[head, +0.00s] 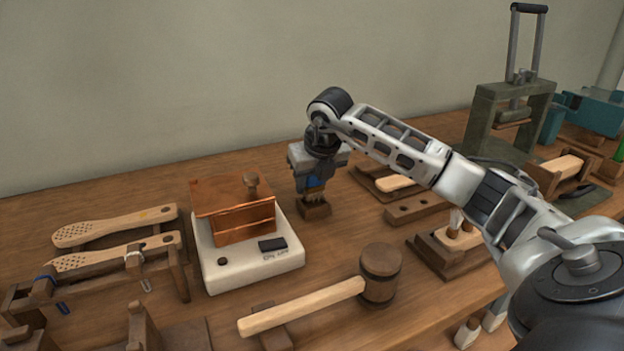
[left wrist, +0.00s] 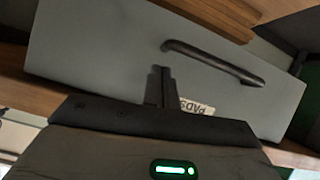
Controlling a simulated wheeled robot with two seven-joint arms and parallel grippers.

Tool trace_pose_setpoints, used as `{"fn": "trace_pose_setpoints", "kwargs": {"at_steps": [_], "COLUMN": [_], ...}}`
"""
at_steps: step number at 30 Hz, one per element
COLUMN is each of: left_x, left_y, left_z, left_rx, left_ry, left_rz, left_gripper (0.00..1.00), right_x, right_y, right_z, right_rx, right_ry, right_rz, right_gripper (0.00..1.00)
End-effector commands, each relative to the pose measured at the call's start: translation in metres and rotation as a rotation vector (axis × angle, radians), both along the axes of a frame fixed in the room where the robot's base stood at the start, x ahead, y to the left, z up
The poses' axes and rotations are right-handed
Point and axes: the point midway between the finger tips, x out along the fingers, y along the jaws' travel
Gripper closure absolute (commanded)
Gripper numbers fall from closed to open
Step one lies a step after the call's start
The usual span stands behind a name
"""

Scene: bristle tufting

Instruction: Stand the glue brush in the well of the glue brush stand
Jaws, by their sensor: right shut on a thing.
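The glue brush stand is a small dark wooden block (head: 316,209) on the bench, right of the white scale, in the head view. My right gripper (head: 314,180) points down directly above it and is shut on the glue brush (head: 314,184).
A white scale (head: 250,272) with a copper box (head: 245,222) stands left of the block. A mallet (head: 379,275) lies in front. Wooden trays (head: 418,208) are at the right. In the left wrist view a grey drawer front (left wrist: 100,50) with a dark handle (left wrist: 212,62) is close.

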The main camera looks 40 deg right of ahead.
Motion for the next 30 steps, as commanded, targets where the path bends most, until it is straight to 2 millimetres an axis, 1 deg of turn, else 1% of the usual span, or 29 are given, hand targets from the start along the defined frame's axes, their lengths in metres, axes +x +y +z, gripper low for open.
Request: {"fn": "trace_pose_setpoints", "kwargs": {"at_steps": [21,30], "left_x": [0.0,0.0], "left_y": [0.0,0.0], "left_z": [-0.016,-0.017], "left_rx": [0.0,0.0], "left_ry": [0.0,0.0], "left_rz": [0.0,0.0], "left_gripper": [1.0,1.0], "right_x": [0.0,-0.001], "right_y": [0.0,0.001], "right_z": [-0.023,-0.028], "right_rx": [0.0,0.0], "right_ry": [0.002,0.011], "right_rz": [0.0,0.0], "right_gripper": [0.86,0.86]}}
